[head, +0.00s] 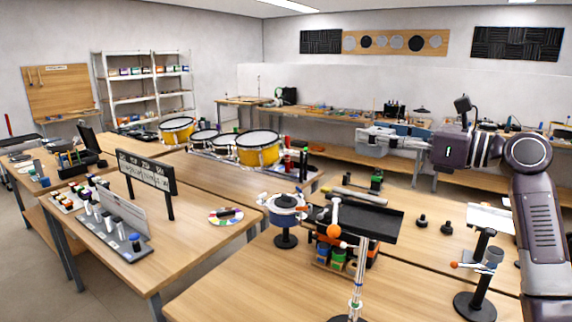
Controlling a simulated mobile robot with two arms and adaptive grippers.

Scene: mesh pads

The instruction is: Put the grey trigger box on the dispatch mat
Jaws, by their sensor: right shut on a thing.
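My right gripper (376,139) reaches in from the right, high over the rear of the front right table, with its fingers pointing left. It is shut on a pale grey, box-like thing (402,130), which I take for the grey trigger box. I cannot pick out the dispatch mat for certain. A round disc with a coloured rim (226,216) lies on the left table, with a dark thing on it. My left gripper is not in view.
Below and left of the gripper stand a black tray on a stand (372,222), an orange ball (334,231) and a round pad on a stand (285,207). Yellow drums (258,150) stand on the middle table. A sign (146,171) rises from the left table. Bare wood shows at the front (235,295).

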